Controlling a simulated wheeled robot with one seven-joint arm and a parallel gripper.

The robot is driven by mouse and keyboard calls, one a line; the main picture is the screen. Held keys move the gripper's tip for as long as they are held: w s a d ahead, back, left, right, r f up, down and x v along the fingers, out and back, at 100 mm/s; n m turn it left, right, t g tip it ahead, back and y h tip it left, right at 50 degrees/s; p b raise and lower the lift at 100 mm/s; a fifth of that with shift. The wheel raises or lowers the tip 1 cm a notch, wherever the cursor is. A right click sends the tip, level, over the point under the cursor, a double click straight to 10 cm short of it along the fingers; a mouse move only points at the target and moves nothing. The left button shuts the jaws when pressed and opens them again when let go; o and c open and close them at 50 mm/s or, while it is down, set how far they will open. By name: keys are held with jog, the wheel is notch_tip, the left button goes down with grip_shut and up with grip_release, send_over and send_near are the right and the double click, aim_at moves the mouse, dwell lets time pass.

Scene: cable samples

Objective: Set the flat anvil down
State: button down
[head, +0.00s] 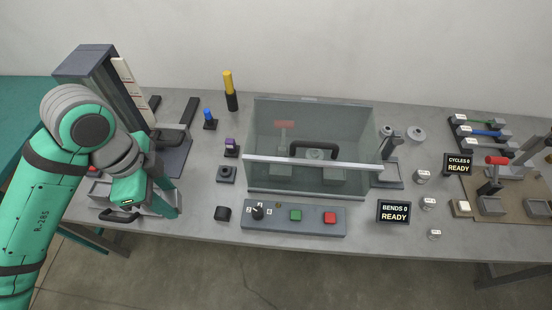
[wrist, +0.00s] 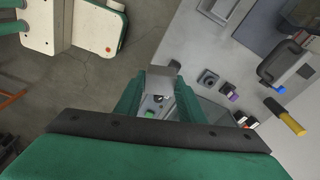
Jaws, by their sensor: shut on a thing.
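My gripper (head: 165,205) is over the left front part of the bench, near the front edge. In the wrist view, my gripper (wrist: 161,80) has its two green fingers shut on a small grey piece, which I take to be the flat anvil (wrist: 161,68). Only its end shows between the fingertips; the rest is hidden. In the head view I cannot make it out clearly behind the fingers. Whether it touches the bench cannot be told.
Right of my gripper stand a small black block (head: 222,213), a dark block with a round hole (head: 226,174), and purple (head: 231,147) and blue (head: 209,119) topped pieces. A button panel (head: 294,217) and a clear-walled box (head: 270,181) lie further right. Bare bench (head: 195,195) shows between.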

jog(key=shift+w+a+r+n, duration=0.2)
jog(key=shift+w+n, duration=0.05)
jog(key=shift+n, duration=0.05)
jog(key=w+a+r+n+g+h, duration=0.1)
jog(key=w+a+r+n+g, duration=0.2)
jog(key=n, duration=0.7)
jog(key=w+a+r+n+g+h, duration=0.1)
jog(key=w+a+r+n+g, duration=0.3)
jog(key=n, duration=0.6)
jog(key=a+f+n+t+h, duration=0.75)
jog(key=f+n+t, duration=0.25)
jog(key=n+t, duration=0.85)
jog(key=n+t+y, duration=0.3)
jog(key=n+y, duration=0.1)
jog(key=n, duration=0.3)
send_over(186, 218)
jog(key=a, duration=0.1)
notch_tip(186, 218, down, 18)
jog(key=shift+a+r, duration=0.1)
jog(key=shift+a, duration=0.05)
jog(key=shift+d+f, duration=0.5)
jog(key=shift+f, duration=0.15)
jog(key=shift+d+f, duration=0.1)
jog(key=shift+f, duration=1.5)
